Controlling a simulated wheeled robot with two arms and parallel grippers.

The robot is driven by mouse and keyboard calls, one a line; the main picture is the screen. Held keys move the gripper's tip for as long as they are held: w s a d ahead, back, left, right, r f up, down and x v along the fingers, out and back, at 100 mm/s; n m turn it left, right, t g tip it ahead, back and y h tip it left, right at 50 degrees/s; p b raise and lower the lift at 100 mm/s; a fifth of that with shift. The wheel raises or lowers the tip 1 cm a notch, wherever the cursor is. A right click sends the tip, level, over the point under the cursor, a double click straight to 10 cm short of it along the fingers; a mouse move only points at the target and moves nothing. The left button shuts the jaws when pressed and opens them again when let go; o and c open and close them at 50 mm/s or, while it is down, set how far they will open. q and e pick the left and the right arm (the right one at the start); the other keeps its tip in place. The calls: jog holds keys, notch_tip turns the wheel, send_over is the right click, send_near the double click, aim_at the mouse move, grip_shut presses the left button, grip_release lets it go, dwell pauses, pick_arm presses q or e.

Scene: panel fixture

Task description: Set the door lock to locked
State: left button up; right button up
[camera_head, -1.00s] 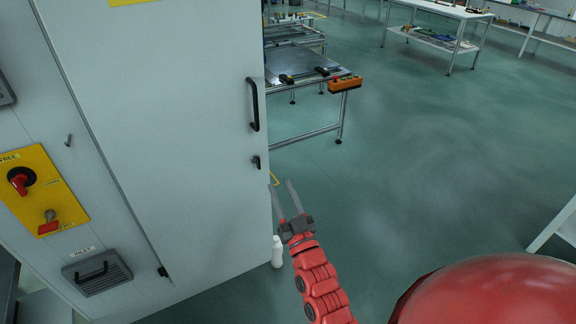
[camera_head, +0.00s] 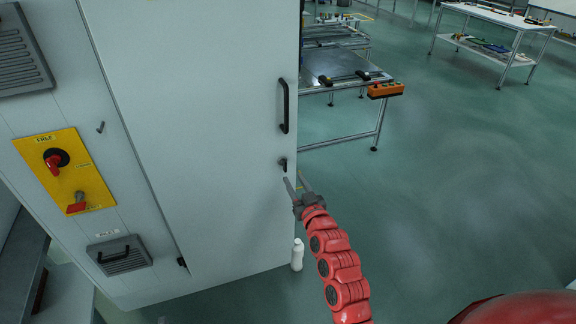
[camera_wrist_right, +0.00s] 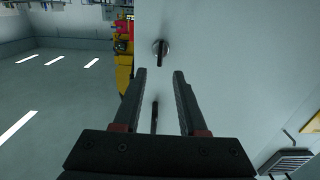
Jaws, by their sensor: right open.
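The door lock (camera_head: 284,165) is a small dark turn piece near the right edge of the pale cabinet door (camera_head: 215,130), below the long black door handle (camera_head: 285,106). In the right wrist view the lock (camera_wrist_right: 161,50) shows as a round metal base with a black lever, standing roughly upright in the picture. My right gripper (camera_head: 294,177) is open and empty, just below and right of the lock in the head view. In the wrist view its fingertips (camera_wrist_right: 160,72) lie either side of the lock's line, apparently short of it. No lock label is readable. My left gripper is out of view.
Left of the door are a yellow panel (camera_head: 65,171) with red switches and a grey vent (camera_head: 119,255). A white bottle (camera_head: 297,255) stands on the floor by the cabinet. A metal table (camera_head: 342,88) is behind. Open floor lies right.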

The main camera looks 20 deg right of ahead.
aim_at(286, 165)
jog(key=w, duration=0.6)
jog(key=shift+w+a+r, duration=0.1)
jog(key=shift+w, duration=0.2)
jog(key=shift+c, duration=0.3)
grip_shut()
